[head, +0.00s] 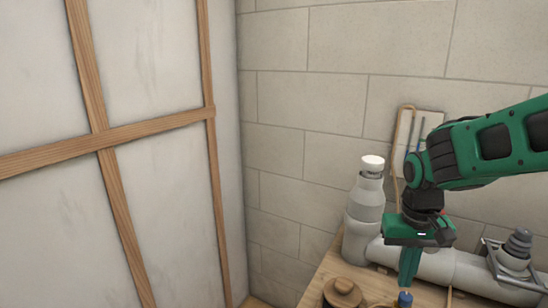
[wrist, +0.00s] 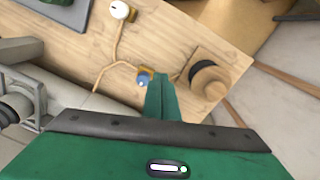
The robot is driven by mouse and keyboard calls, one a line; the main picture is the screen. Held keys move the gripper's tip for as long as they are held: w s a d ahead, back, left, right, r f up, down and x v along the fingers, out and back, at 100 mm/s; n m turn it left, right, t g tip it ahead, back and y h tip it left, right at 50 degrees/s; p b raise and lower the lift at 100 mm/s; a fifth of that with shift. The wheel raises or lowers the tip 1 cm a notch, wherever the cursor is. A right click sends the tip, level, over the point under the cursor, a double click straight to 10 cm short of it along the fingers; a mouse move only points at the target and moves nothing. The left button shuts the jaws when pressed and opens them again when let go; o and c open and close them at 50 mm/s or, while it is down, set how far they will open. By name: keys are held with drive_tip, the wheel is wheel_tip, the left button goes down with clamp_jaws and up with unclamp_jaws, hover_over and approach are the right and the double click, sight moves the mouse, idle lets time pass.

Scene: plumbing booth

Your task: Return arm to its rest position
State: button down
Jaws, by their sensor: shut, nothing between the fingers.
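My green arm reaches in from the right in the head view. My gripper (head: 408,278) points down over the wooden bench (head: 320,285), with its fingers together and nothing between them. In the wrist view my gripper's fingers (wrist: 160,85) are also closed together. A small blue-topped item (head: 404,299) is just below the fingertips in the head view; it also shows beside the fingertips in the wrist view (wrist: 144,77). I cannot tell whether the fingers touch it.
A grey pipe with a white-capped upright fitting (head: 368,205) runs along the bench behind my gripper. A round brown wooden piece (head: 343,292) lies left of it. A grey fitting (head: 515,252) stands at the right. Wood-framed panels (head: 150,130) rise at left.

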drive_tip(key=s+d+m, duration=0.2)
drive_tip(key=s+d, duration=0.3)
drive_tip(key=s, duration=0.3)
drive_tip(key=s+d+r+m, duration=0.1)
drive_tip(key=s+d+m, duration=0.1)
drive_tip(key=s+d, duration=0.3)
drive_tip(key=s, duration=0.4)
drive_tip(key=shift+s+d+r+y, duration=0.2)
drive_tip(key=shift+d+r+y, duration=0.05)
drive_tip(key=shift+d+y, duration=0.15)
